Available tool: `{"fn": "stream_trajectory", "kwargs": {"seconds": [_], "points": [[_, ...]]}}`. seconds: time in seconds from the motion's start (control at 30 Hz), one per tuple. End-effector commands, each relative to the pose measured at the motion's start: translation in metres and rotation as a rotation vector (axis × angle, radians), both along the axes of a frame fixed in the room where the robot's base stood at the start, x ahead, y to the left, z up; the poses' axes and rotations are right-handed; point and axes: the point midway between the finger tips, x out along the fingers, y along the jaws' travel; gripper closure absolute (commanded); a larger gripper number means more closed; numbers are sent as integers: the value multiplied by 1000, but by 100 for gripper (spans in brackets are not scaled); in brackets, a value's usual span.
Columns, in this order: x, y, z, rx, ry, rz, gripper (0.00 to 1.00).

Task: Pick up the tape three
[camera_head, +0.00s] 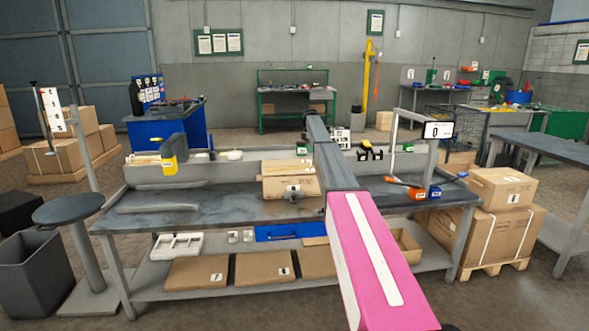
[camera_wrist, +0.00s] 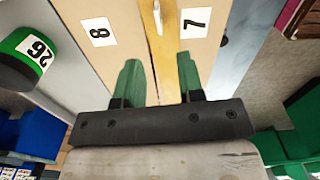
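My gripper (camera_wrist: 158,60) shows in the wrist view with its two green fingers apart and nothing held between them. Past the fingers are cardboard surfaces with labels 8 (camera_wrist: 99,31) and 7 (camera_wrist: 195,23), and a yellowish strip (camera_wrist: 158,17) between them. A green and black roll labelled 26 (camera_wrist: 36,52) is at the upper left. I cannot make out a tape marked three in either view. In the head view my arm hides the bench's middle, and my gripper cannot be made out there. Small green items (camera_head: 301,149) stand along the bench's back shelf.
The grey workbench (camera_head: 230,207) holds a yellow and dark tool (camera_head: 174,155), a cardboard box (camera_head: 290,180) and orange and blue holders (camera_head: 417,194). A metal frame with a 0 sign (camera_head: 438,130) rises at its right. Cartons (camera_head: 502,188) stand beside it.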

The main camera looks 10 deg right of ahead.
Motion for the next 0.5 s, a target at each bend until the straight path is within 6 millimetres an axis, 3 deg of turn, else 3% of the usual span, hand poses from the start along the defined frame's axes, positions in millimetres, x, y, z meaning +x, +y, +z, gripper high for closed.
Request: {"fn": "stream_trajectory", "kwargs": {"seconds": [0.1, 0.37, 0.5], "points": [[0, 0, -17, 0, 0, 0, 65], [0, -1, -35, 0, 0, -1, 65], [-1, -2, -53, 0, 0, -1, 65]]}}
